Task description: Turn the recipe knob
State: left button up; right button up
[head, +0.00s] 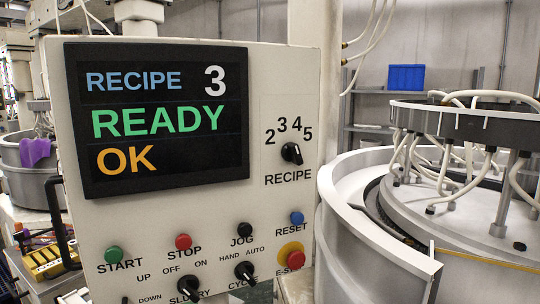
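The recipe knob (291,153) is a small black knob on the right part of the pale control panel (190,215) in the head view. The numbers 2, 3, 4 and 5 curve above it and the word RECIPE stands below it. Its pointer direction is too small to tell surely. The screen (160,118) on the panel reads RECIPE 3, READY and OK. Neither of my grippers shows in the view, and nothing touches the knob.
Below are a green START button (113,255), a red STOP button (183,242), a blue RESET button (296,218), the red E-stop (291,257) and several black knobs. A black handle (60,222) sticks out at left. A large round lapping machine (375,245) stands close at right.

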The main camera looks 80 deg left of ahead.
aim_at(290, 152)
jog(key=u, duration=2.45)
